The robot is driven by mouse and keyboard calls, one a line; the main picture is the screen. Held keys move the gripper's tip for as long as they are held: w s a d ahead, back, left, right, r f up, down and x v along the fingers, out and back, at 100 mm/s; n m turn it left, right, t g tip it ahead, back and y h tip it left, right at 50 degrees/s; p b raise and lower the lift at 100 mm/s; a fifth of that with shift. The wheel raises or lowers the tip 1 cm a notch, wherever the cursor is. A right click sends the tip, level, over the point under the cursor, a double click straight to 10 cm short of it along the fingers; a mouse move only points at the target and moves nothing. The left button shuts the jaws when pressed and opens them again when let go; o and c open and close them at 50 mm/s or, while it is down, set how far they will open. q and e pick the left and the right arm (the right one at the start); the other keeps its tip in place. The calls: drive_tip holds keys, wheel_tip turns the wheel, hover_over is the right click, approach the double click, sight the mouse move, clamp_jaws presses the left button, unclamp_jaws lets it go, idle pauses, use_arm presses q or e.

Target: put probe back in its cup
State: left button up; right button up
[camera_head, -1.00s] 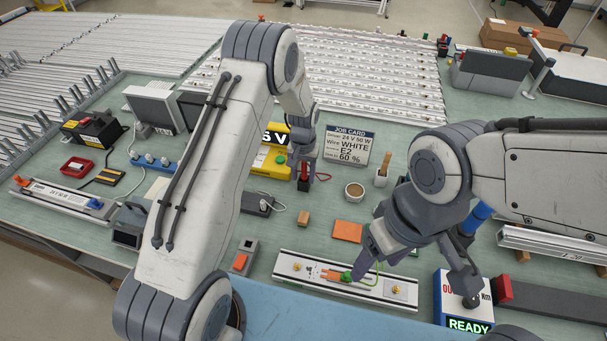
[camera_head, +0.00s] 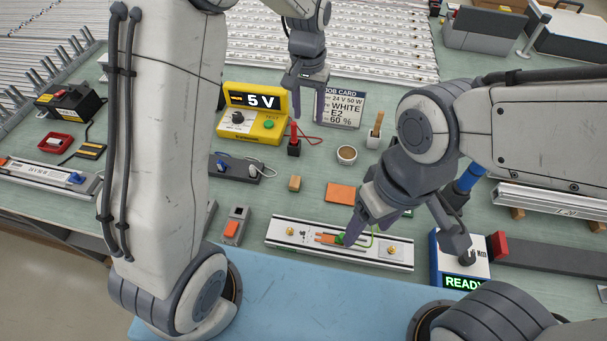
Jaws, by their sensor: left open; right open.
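The red probe (camera_head: 294,131) stands roughly upright in its small black cup (camera_head: 294,148), to the right of the yellow meter (camera_head: 262,127), whose display reads 5 V. A red lead curls out to the right of the probe. My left gripper (camera_head: 308,114) is open and empty, with its fingers pointing down above and slightly right of the probe, apart from it. My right gripper (camera_head: 410,243) is open over the front of the bench. Its left finger is by the green piece on the white-railed fixture (camera_head: 300,243); I cannot tell if they touch.
A job card (camera_head: 343,106) stands behind my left gripper. A round cup (camera_head: 347,155) and a white pot with a wooden stick (camera_head: 374,138) stand right of the probe. A wooden block (camera_head: 295,183) and orange pad (camera_head: 341,193) lie in front. A READY unit (camera_head: 462,268) is at front right.

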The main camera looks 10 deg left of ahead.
use_arm(q)
drive_tip(key=s+d+r+m, duration=0.1)
drive_tip(key=s+d+r, duration=0.15)
drive_tip(key=s, duration=0.35)
drive_tip(key=s+d+r+m, duration=0.2)
drive_tip(key=s+d, duration=0.1)
drive_tip(key=s, duration=0.3)
drive_tip(key=s+m, duration=0.2)
drive_tip(key=s, duration=1.4)
drive_tip(key=shift+m+h, duration=0.4)
drive_tip(key=shift+d, duration=0.1)
